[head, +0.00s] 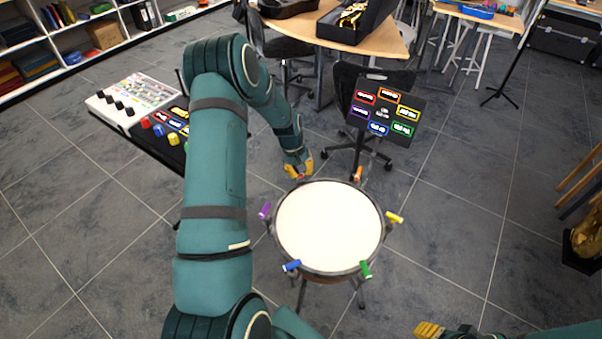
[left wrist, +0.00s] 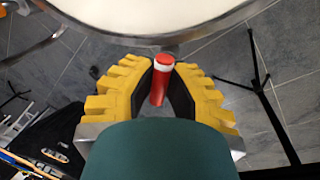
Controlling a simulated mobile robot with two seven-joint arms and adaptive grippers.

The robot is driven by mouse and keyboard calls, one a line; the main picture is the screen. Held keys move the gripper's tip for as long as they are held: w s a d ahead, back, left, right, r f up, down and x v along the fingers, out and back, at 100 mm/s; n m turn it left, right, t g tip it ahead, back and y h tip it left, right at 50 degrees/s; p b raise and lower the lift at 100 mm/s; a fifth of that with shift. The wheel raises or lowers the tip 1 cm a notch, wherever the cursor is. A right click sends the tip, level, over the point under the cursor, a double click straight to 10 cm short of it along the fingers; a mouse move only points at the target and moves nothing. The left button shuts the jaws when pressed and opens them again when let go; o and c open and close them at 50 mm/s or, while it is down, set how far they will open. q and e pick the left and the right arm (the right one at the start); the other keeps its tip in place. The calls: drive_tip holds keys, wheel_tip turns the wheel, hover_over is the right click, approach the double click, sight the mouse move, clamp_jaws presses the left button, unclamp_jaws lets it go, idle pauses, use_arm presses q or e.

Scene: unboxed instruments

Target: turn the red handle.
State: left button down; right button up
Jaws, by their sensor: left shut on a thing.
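The drum (head: 330,228) has a round white head and several coloured handles around its metal rim. My left gripper (head: 298,170) is at the far left part of the rim and hides the red handle in the head view. In the left wrist view the red handle (left wrist: 159,85), with a white band near its red top, stands between the yellow-and-black fingers of my left gripper (left wrist: 160,88). The fingers are closed on it, just beside the drum rim (left wrist: 165,40). My right gripper (head: 428,330) shows only partly at the bottom edge, away from the drum; its opening is unclear.
Other handles are purple (head: 265,210), orange (head: 358,174), yellow (head: 394,217), green (head: 366,269) and blue (head: 291,265). A black panel (head: 382,112) with coloured labels stands behind the drum. A mixer table (head: 150,143) is left. Floor right of the drum is clear.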

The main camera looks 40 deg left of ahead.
use_arm(q)
drive_tip(key=m, duration=0.3)
drive_tip(key=shift+g+b, duration=0.3)
drive_tip(key=shift+b, duration=0.1)
drive_tip(key=shift+m, duration=1.3)
drive_tip(key=shift+h, duration=0.3)
drive_tip(key=c, duration=1)
unclamp_jaws()
drive_tip(key=shift+o, duration=0.2)
drive_tip(key=w+v, duration=0.1)
drive_tip(key=v, duration=1.1)
drive_tip(key=shift+s, duration=0.4)
